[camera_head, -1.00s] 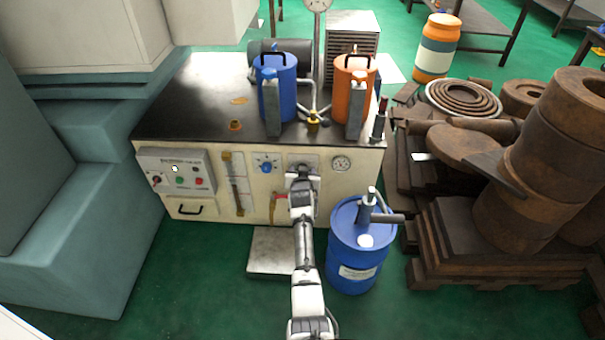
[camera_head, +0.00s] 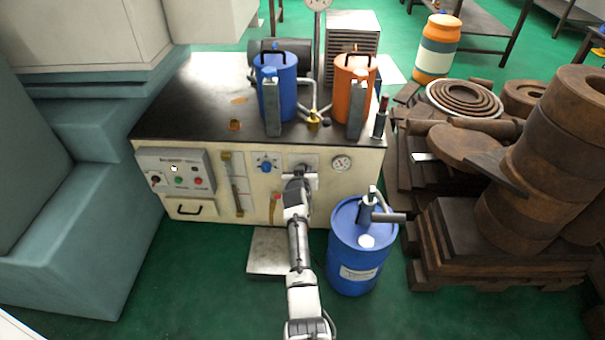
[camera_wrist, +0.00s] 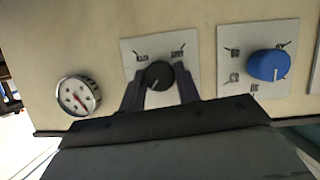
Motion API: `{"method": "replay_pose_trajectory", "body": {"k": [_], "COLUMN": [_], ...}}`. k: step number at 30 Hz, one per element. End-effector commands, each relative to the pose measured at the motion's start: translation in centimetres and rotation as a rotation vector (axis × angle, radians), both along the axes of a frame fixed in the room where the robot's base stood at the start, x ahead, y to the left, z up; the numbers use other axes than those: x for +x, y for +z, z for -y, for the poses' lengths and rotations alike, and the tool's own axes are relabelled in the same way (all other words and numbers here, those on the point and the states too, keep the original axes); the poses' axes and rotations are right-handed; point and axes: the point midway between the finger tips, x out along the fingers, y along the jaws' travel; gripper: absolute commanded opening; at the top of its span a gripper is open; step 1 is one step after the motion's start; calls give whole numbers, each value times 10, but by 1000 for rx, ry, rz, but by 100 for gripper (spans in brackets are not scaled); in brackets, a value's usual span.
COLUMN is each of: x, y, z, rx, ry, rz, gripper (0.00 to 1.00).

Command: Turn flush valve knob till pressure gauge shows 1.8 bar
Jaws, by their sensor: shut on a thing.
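A black knob (camera_wrist: 158,75) sits on a white plate on the cream front panel in the wrist view. My gripper (camera_wrist: 159,84) is shut on it, with a dark finger on either side. In the head view my gripper (camera_head: 299,175) reaches the panel and hides the knob. A small round gauge (camera_wrist: 77,96) with a red needle sits left of the knob in the wrist view; its numbers are too small to read. The gauge (camera_head: 341,163) is right of my gripper in the head view.
A blue knob (camera_wrist: 268,65) on its own plate is beside the black one, clear of my fingers. A blue drum (camera_head: 358,255) with a pump stands right of my arm. A second gauge (camera_head: 318,4) stands on a post. A control box (camera_head: 176,171) is at left.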

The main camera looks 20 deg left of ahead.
Motion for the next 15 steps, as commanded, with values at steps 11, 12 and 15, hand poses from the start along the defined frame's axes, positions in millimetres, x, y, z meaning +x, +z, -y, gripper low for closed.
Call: {"method": "replay_pose_trajectory", "body": {"k": [11, 12, 15], "x": [0, 0, -1], "y": [-4, -4, -4], "z": [-2, -2, -2], "rx": [-282, -308, -364], "ry": [-1, 0, -1], "rz": [82, 90, 105], "gripper": [9, 9, 9]}}
